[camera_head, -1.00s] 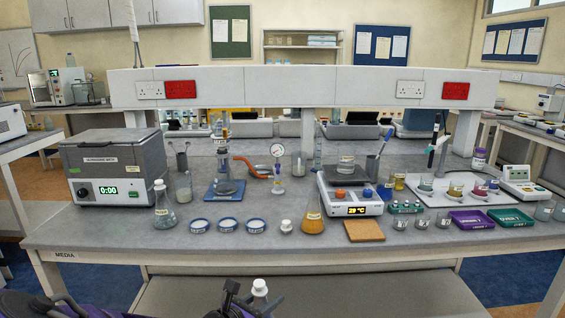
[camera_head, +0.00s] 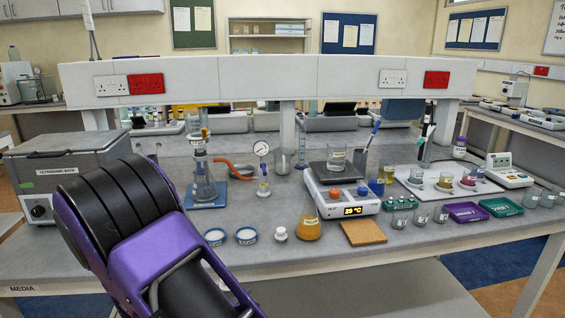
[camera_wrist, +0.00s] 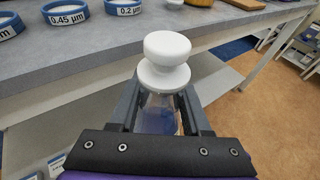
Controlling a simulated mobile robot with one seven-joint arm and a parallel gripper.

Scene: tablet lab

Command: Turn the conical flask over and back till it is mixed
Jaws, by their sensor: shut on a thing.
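In the wrist view the conical flask (camera_wrist: 160,119) is clear glass with a white stopper (camera_wrist: 166,52) and bluish contents in its lower part. My gripper (camera_wrist: 158,112) is shut on it, one dark finger on each side below the stopper. The stopper is uppermost in this view, and the flask is in front of the bench edge, clear of the top. My grip hides part of the glass, so I cannot tell how evenly the contents are mixed. In the head view my purple and black arm fills the lower left and hides most of the gripper and flask.
An ultrasonic bath (camera_head: 60,165) stands behind my arm. Free floor shows in front of the bench.

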